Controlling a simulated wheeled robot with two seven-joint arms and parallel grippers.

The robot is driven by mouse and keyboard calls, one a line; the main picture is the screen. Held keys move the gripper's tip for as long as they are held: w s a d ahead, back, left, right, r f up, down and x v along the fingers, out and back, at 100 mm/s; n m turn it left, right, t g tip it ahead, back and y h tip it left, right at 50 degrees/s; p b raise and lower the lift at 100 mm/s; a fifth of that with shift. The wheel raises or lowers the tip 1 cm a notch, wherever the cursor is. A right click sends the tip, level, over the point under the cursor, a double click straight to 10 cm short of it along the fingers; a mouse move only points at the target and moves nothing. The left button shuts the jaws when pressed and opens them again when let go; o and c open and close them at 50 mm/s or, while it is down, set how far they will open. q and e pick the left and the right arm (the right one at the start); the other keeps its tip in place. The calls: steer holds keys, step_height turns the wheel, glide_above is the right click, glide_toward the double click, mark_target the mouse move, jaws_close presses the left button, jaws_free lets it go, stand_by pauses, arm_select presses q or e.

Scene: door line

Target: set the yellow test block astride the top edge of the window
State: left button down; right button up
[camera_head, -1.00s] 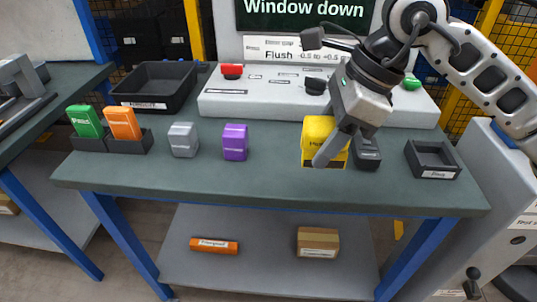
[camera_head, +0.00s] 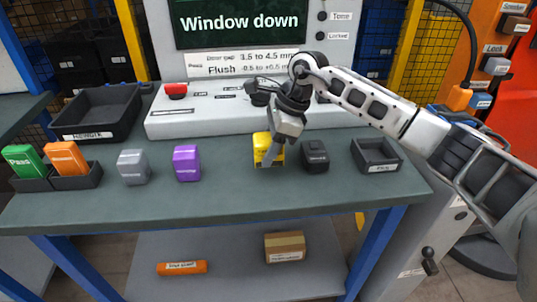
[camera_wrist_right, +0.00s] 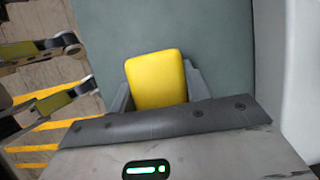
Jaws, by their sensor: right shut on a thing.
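The yellow test block (camera_head: 262,148) is at the front middle of the green table (camera_head: 220,205), left of a black block. My right gripper (camera_head: 270,153) comes down on it from above and is shut on it. In the right wrist view the block (camera_wrist_right: 157,80) shows its plain yellow face between the two grey fingers of the gripper (camera_wrist_right: 158,92). I cannot tell whether its underside touches the table. The window itself cannot be made out in these frames; a screen (camera_head: 245,22) reads "Window down". My left gripper does not show.
The black block (camera_head: 314,157) is close on the right, then a small open tray (camera_head: 376,152). Purple (camera_head: 186,162) and grey (camera_head: 133,167) blocks stand left. Green (camera_head: 28,161) and orange (camera_head: 67,158) blocks sit in holders. A white console (camera_head: 200,122) runs behind.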

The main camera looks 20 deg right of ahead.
steer(key=shift+f, duration=1.5)
steer(key=o, duration=1.2)
steer(key=shift+r, duration=0.1)
steer(key=shift+c, duration=0.2)
